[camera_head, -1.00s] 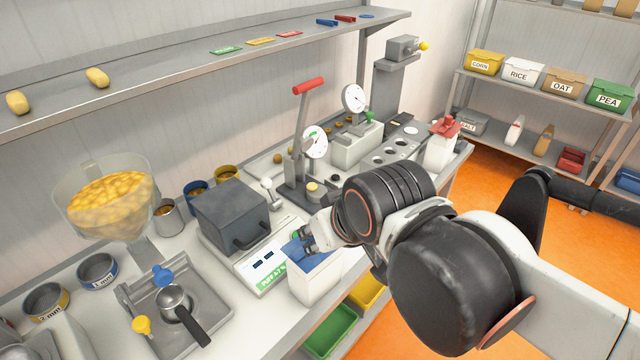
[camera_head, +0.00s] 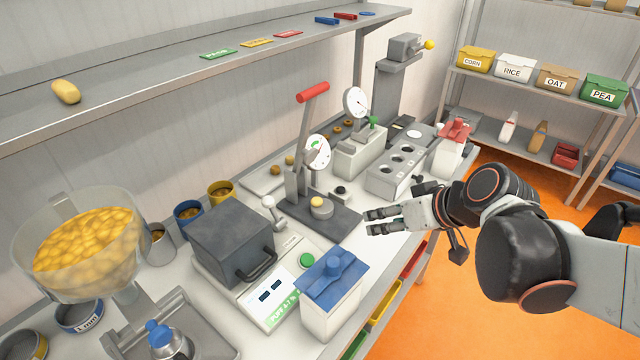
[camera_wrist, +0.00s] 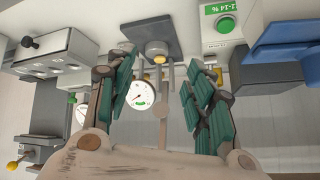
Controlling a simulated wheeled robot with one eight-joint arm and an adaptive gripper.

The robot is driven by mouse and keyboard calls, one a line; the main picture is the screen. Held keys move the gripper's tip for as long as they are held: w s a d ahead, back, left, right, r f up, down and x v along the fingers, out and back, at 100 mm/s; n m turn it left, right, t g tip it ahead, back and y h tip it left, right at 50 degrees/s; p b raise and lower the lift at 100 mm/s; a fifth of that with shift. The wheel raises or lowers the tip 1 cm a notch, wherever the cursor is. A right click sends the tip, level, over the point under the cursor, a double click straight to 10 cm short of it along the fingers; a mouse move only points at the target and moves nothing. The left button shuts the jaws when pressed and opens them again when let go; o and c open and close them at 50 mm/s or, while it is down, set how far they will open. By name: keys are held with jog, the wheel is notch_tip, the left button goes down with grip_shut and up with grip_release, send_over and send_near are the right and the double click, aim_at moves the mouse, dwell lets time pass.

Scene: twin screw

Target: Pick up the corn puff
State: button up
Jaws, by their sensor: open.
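A small yellow piece (camera_head: 319,202), which looks like the corn puff, sits on the round metal anvil of the lever press (camera_head: 300,165). It also shows in the wrist view (camera_wrist: 160,59), at the end of a silver cylinder between my fingers. A larger yellow puff (camera_head: 66,92) lies on the upper shelf; I cannot tell which one the task means. My gripper (camera_head: 371,221) is open and empty, to the right of the press, with its fingers pointing left toward it. In the wrist view my gripper (camera_wrist: 160,72) has its fingers spread wide.
A white box with a blue lid (camera_head: 333,275) stands in front of the press. A dark grey box (camera_head: 231,233) with a handle is left of it. A block with round holes (camera_head: 396,170) is behind my gripper. The press's red-handled lever (camera_head: 313,92) stands up high.

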jog(key=w+a+f+n+t+y+b, duration=0.25)
jog(key=w+f+n+y, duration=0.35)
jog(key=w, duration=0.4)
jog(key=b, duration=0.2)
send_near(323, 207)
jog(key=w+a, duration=0.1)
jog(key=w+a+r, duration=0.1)
jog(key=a, duration=0.1)
jog(key=shift+w+a+r, duration=0.3)
jog(key=shift+w, duration=0.1)
jog(key=b+x, duration=0.2)
jog(key=x, duration=0.3)
jog(key=shift+w, duration=0.1)
jog(key=c, duration=0.7)
